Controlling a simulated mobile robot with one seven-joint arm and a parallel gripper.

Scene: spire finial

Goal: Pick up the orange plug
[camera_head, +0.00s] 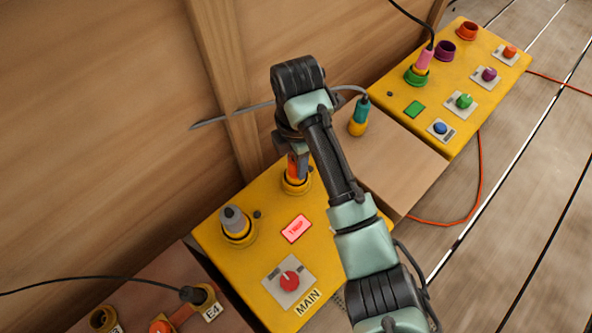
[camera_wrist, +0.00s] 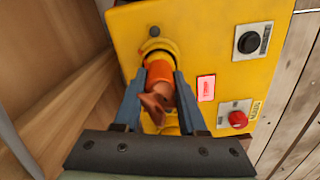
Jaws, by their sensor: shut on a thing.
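The orange plug (camera_head: 292,167) stands upright at a yellow ring socket (camera_head: 296,186) on the yellow MAIN box (camera_head: 262,256). My gripper (camera_head: 291,153) is above it and shut on its upper part. In the wrist view, my gripper (camera_wrist: 162,82) has one finger on each side of the orange plug (camera_wrist: 158,78). The yellow ring socket (camera_wrist: 154,50) shows just beyond the plug. The plug's lower end is partly hidden, and I cannot tell how deep it sits in the ring.
A grey plug (camera_head: 235,220) stands in a socket beside it. A red lit display (camera_head: 297,229) and red knob (camera_head: 289,280) are on the box. A teal and yellow plug (camera_head: 359,116) stands on a wooden block. A second yellow box (camera_head: 450,90) holds a pink plug (camera_head: 425,59).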

